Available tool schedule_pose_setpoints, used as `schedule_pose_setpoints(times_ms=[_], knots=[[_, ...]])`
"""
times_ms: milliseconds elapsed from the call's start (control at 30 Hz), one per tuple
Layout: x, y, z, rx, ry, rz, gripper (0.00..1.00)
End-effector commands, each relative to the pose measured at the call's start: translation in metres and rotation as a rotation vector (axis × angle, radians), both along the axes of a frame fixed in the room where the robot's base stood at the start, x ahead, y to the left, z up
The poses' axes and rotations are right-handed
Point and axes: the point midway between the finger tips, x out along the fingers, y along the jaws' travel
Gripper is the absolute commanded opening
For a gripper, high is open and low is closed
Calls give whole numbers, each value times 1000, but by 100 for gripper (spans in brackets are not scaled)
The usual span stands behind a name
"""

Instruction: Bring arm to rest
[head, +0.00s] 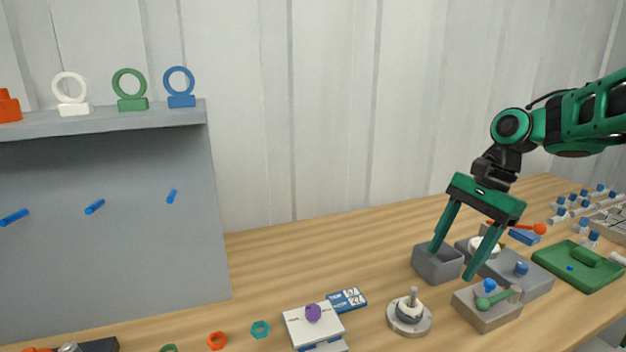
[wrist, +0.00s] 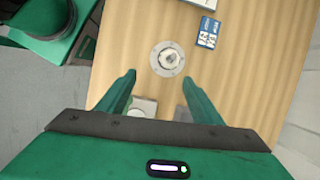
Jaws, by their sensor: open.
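My gripper (head: 452,262) hangs from my green and black arm at the right of the head view, above the table's right part. Its two green fingers point down and are wide apart, with nothing between them. In the wrist view my gripper (wrist: 158,78) is open too, with a round metal piece (wrist: 167,59) on the table beyond its fingertips. In the head view that round piece with an upright peg (head: 409,312) stands to the left of and below the fingers.
A grey block with a green lever (head: 487,310) stands near the front. A green tray (head: 578,268) and several small blue-capped vials are at the right. A white box with a purple knob (head: 314,330) and a blue card (head: 346,300) lie left. The table's middle back is clear.

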Motion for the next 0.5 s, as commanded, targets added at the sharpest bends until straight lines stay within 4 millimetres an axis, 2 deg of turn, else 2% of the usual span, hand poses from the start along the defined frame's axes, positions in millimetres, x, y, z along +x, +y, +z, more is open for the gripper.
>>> schedule_pose_setpoints(times_ms=[267,500], knots=[[-71,-40,-19,-100,-133,186,60],[-149,-78,-47,-206,-181,385,60]])
